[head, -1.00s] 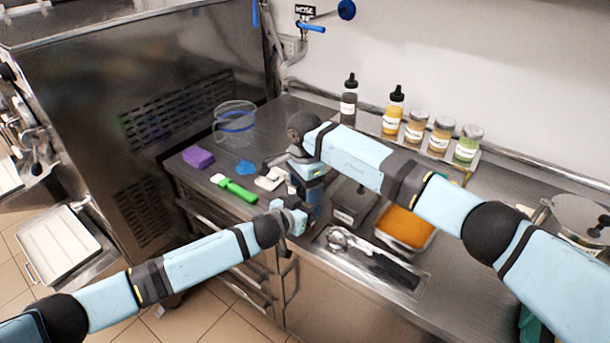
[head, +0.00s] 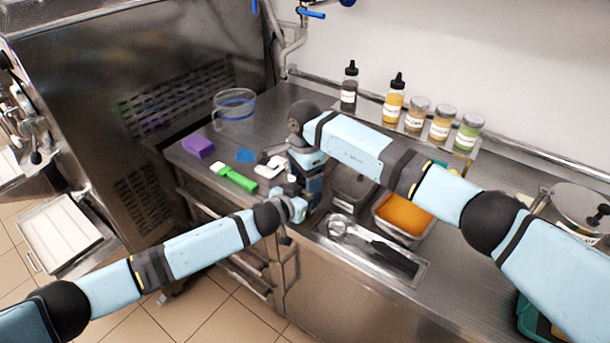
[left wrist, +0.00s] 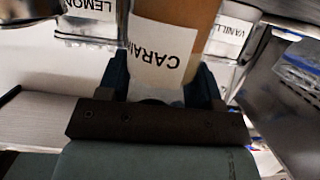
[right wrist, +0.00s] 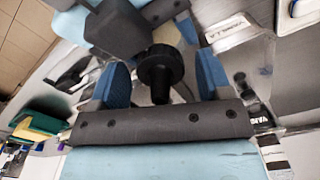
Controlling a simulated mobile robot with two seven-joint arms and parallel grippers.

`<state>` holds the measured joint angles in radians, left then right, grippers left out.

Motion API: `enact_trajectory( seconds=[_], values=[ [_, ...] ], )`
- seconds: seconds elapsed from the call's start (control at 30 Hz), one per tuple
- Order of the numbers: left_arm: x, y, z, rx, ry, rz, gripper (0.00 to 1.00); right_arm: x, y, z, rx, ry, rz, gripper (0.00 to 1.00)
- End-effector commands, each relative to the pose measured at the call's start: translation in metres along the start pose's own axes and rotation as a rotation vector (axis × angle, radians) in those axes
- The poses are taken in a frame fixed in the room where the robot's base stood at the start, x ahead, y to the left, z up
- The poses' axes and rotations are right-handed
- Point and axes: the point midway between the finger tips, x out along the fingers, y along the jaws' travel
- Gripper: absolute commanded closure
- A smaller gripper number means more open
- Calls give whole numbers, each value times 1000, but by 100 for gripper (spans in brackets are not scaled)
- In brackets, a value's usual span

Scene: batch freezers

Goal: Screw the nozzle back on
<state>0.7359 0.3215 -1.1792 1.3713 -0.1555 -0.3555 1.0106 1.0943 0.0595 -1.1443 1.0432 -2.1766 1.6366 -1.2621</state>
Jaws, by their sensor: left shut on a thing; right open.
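The caramel bottle (left wrist: 165,52), brown with a white label, stands between the fingers of my left gripper (left wrist: 165,88), which is shut on it. In the head view my left gripper (head: 297,207) is at the counter's front edge, and the bottle is mostly hidden by my arms. The black nozzle (right wrist: 160,72) is between the blue fingers of my right gripper (right wrist: 162,80). That gripper is open, with a gap on both sides of the nozzle. In the head view my right gripper (head: 308,180) points down just above the left one. I cannot tell how the nozzle sits on the bottle.
A clear jug (head: 234,112), purple block (head: 198,146) and green-handled tool (head: 235,178) lie left on the counter. A pan of orange filling (head: 403,216) and a tray with a scoop (head: 400,262) are right. Bottles and jars, including a yellow bottle (head: 393,106), line the back.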

Motion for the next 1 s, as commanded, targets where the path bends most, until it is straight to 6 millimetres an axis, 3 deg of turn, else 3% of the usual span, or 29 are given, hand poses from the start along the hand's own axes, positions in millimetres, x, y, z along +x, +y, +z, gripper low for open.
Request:
enact_trajectory(
  seconds=[0.17,0.47,0.7,0.73,0.83,1.0],
  values=[
    [0,0,0,0,0,0,100,-7,0,0,0,2,-2,28],
    [0,0,0,0,0,0,100,-43,0,0,-1,1,-2,28],
    [0,0,0,0,0,0,100,-45,0,0,0,0,0,28],
    [0,0,0,0,0,0,100,-45,0,0,0,0,0,26],
    [0,0,0,0,0,0,100,-45,0,0,0,0,0,3],
    [0,0,0,0,0,0,100,-45,0,0,0,0,0,0]
  ],
)
